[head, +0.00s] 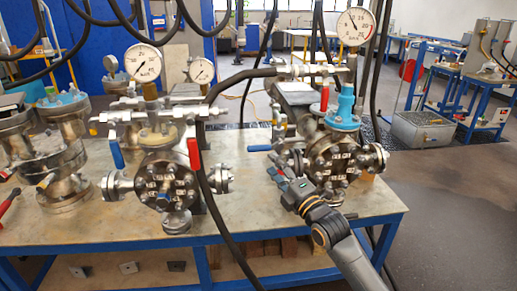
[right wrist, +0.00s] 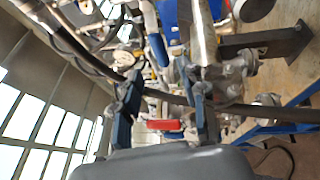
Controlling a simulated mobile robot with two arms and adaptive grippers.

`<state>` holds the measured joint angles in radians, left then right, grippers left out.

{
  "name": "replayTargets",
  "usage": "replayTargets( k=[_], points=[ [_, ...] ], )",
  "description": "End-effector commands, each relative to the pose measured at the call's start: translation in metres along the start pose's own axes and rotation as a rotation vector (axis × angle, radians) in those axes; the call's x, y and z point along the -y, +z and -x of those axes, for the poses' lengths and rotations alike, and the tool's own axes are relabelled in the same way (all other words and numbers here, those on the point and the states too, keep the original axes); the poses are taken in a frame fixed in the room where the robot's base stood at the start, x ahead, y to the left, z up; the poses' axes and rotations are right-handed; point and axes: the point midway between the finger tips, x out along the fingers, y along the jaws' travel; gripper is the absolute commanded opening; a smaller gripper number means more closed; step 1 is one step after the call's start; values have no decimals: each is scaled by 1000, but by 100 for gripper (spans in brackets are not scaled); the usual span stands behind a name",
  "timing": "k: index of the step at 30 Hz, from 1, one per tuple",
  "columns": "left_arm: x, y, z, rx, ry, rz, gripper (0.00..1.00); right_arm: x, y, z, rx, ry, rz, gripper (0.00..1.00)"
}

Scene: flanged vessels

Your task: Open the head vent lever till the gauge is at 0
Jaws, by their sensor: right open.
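The right flanged vessel (head: 333,160) has a blue fitting (head: 343,110) on top. A red lever (head: 325,95) stands upright beside that fitting, and a blue-handled lever (head: 260,148) sticks out to the left. Its gauge (head: 356,25) has a needle pointing up and slightly left, away from the dial's ends; the exact reading is too small to tell. My right gripper (head: 287,174) is at the vessel's lower left front. In the right wrist view its two fingers (right wrist: 165,108) are apart, with a red handle (right wrist: 163,125) showing between them; contact cannot be told. My left gripper is not in view.
A second vessel (head: 167,180) with blue and red levers and two gauges (head: 143,62) (head: 202,70) stands on the left of the bench (head: 253,205). A black hose (head: 216,215) hangs between the vessels over the front edge. More vessels (head: 62,160) crowd the far left.

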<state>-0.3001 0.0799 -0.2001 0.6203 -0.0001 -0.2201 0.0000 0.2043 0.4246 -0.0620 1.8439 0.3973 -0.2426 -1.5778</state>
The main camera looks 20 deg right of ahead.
Motion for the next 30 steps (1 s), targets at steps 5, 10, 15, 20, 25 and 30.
replayTargets(
  k=[5, 10, 15, 20, 25, 30],
  points=[
    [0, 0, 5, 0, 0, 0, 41, -2, 0, -40, 1, 1, -2, 42],
    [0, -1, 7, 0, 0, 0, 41, -2, 0, -70, 0, 1, -2, 42],
    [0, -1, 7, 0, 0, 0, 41, 0, 0, -87, 0, -1, -2, 42],
    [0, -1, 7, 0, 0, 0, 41, 1, 0, -93, 0, -2, 0, 42],
    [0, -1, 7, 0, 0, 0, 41, 1, 0, -93, 0, -1, 0, 42],
    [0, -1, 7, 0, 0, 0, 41, 1, 0, -93, 0, -1, -1, 24]
  ],
)
